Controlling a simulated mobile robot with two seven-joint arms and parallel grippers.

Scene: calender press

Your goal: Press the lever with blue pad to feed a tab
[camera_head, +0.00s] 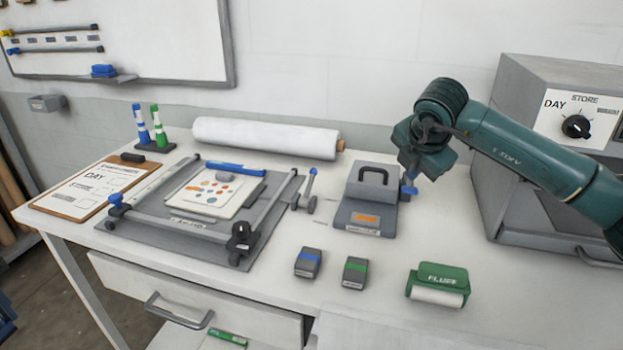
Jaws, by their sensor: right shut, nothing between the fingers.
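A grey device (362,212) with a black handle on top and an orange label stands right of the table's middle. A small blue pad (409,190) shows at its right side, and the lever under it is mostly hidden. My right gripper (407,176) is shut and empty, pointing down just above the blue pad. I cannot tell whether it touches the pad. My left gripper is not in view.
A calender frame with rails (180,232) holds a dotted sheet (214,193) at left. A white roll (265,138) lies behind. Grey blocks (307,263) and a green FLUFF roller (439,285) sit in front. A grey cabinet (560,90) stands right.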

